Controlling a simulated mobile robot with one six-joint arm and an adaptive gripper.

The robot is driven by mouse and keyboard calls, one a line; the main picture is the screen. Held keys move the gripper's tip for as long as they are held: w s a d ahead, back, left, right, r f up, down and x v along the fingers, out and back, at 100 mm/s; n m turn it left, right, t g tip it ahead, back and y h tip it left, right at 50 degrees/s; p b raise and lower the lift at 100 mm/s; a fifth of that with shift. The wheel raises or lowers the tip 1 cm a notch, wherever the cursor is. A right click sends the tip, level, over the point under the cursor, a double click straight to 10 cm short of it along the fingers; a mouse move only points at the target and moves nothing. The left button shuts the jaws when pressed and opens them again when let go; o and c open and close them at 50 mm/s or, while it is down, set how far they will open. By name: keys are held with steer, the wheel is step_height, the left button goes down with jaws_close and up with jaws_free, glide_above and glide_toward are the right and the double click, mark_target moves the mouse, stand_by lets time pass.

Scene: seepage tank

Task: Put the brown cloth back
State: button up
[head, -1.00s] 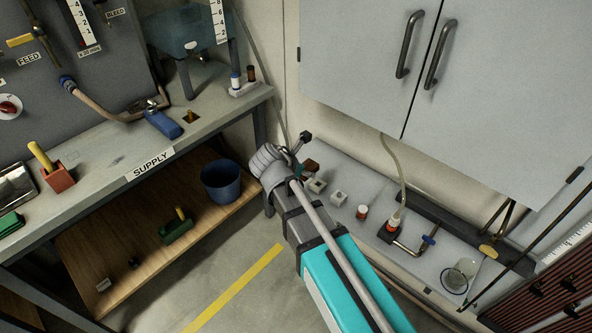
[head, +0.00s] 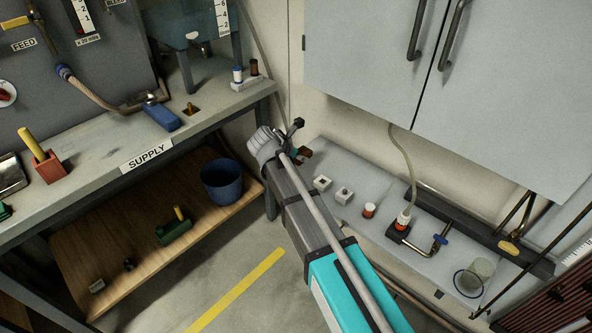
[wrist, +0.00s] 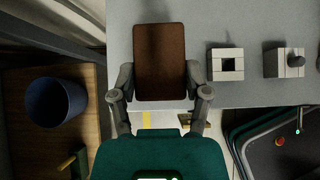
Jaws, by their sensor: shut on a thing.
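The brown cloth (wrist: 160,62) shows in the wrist view as a flat, upright-looking brown rectangle with rounded corners. My gripper (wrist: 159,84) is shut on it, with one finger at each side. The cloth lies in front of the grey bench top (wrist: 245,94) at its near edge; how high it hangs above the bench I cannot tell. In the head view only a small brown piece of the cloth (head: 304,155) shows past my gripper (head: 298,145); my arm hides the rest.
On the low bench, right of the cloth, stand two pale blocks (head: 322,183), (head: 344,196), a small red-and-white jar (head: 369,210) and a glass beaker (head: 474,277). A wall cabinet (head: 375,60) hangs above. A blue bucket (head: 222,183) stands on the wooden shelf at left.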

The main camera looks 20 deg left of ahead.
mark_target(296, 164)
steer(key=shift+w+a+f+b, duration=0.3)
steer(key=shift+w+f+b, duration=0.15)
steer(key=shift+f, duration=0.2)
steer(key=shift+w+a+f+b, duration=0.3)
steer(key=shift+w+f+b, duration=0.15)
steer(key=shift+f, duration=0.15)
steer(key=shift+w+a+f+b, duration=0.25)
steer(key=shift+w+f+b, duration=0.1)
steer(key=shift+f+b, duration=1.65)
steer(key=shift+s+f, duration=0.1)
steer(key=shift+f, duration=0.05)
steer(key=o, duration=1)
